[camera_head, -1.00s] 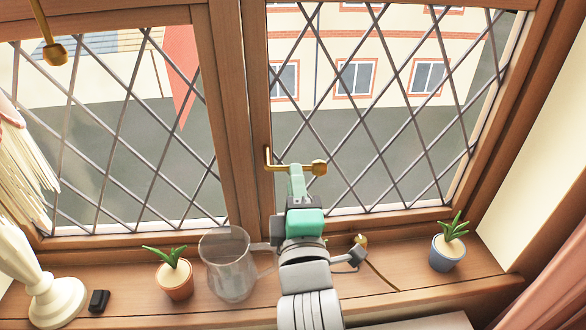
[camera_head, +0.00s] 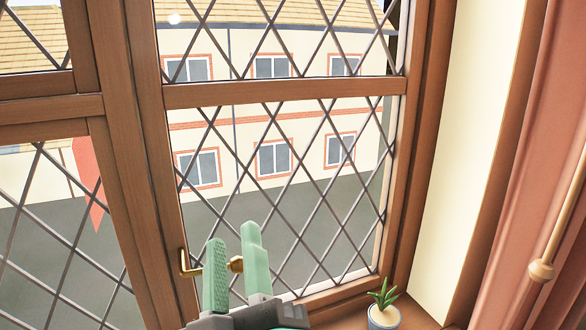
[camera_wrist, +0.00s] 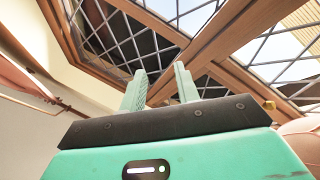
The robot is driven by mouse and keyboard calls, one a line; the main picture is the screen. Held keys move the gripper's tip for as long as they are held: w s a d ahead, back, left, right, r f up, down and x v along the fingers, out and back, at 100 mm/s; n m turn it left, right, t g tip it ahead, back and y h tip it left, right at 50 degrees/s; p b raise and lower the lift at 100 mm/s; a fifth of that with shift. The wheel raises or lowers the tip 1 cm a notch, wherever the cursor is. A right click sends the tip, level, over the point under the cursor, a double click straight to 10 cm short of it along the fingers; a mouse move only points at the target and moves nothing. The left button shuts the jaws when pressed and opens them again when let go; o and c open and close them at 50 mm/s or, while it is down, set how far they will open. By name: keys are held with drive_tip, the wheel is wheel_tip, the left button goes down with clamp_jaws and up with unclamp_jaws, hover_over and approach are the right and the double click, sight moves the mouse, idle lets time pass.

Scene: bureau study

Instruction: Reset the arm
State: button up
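My gripper (camera_head: 229,268) is in front of the right window pane in the head view, with its two green fingers pointing up. The fingers are apart with nothing between them. It also shows in the wrist view (camera_wrist: 160,88), open and empty, with window frame and lattice beyond. The brass window handle (camera_head: 190,268) is on the frame behind and left of the fingers. The fingers partly hide it in the head view, and I cannot tell whether they touch it. The rest of my arm is out of the head view.
A small plant in a blue-grey pot (camera_head: 384,315) stands on the sill at the lower right. A pink curtain (camera_head: 520,160) with a wooden-tipped rod (camera_head: 541,270) hangs at the right. The leaded window (camera_head: 275,190) fills the middle.

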drive_tip(key=s+d+r+m+t+h+p, duration=0.25)
drive_tip(key=s+d+r+m+h, duration=0.3)
drive_tip(key=s+r+m, duration=0.35)
wheel_tip(320, 180, up, 16)
drive_tip(key=w+m+p, duration=0.1)
drive_tip(key=p, duration=1.6)
drive_tip(key=shift+w+d+y+p, duration=0.2)
drive_tip(key=shift+w+y+p, duration=0.1)
drive_tip(key=shift+y, duration=0.15)
